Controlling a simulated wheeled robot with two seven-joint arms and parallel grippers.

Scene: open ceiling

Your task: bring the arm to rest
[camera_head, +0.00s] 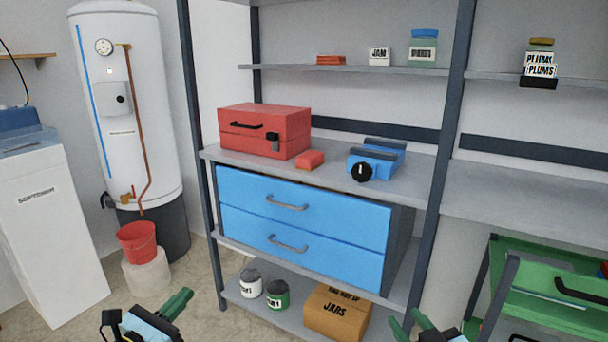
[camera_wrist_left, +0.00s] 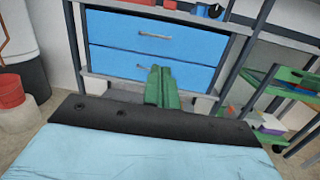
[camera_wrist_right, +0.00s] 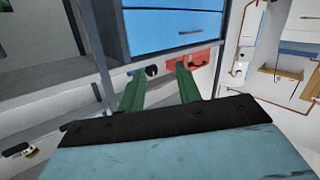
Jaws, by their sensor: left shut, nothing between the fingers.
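My left gripper (camera_head: 184,296) is at the lower left of the head view. Its green fingers are shut together with nothing between them, as the left wrist view (camera_wrist_left: 162,72) also shows. My right gripper (camera_head: 408,320) is at the bottom edge of the head view, right of centre. Its two green fingers stand apart with an empty gap in the right wrist view (camera_wrist_right: 156,72). Both grippers are in front of the shelf rack and appear to touch nothing. Most of both arms is out of the head view.
A blue drawer unit (camera_head: 303,222) stands shut in the rack, below a red toolbox (camera_head: 264,130). A red bucket (camera_head: 137,243) stands at left, a green cart (camera_head: 545,300) at right. Some floor (camera_head: 70,322) is clear.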

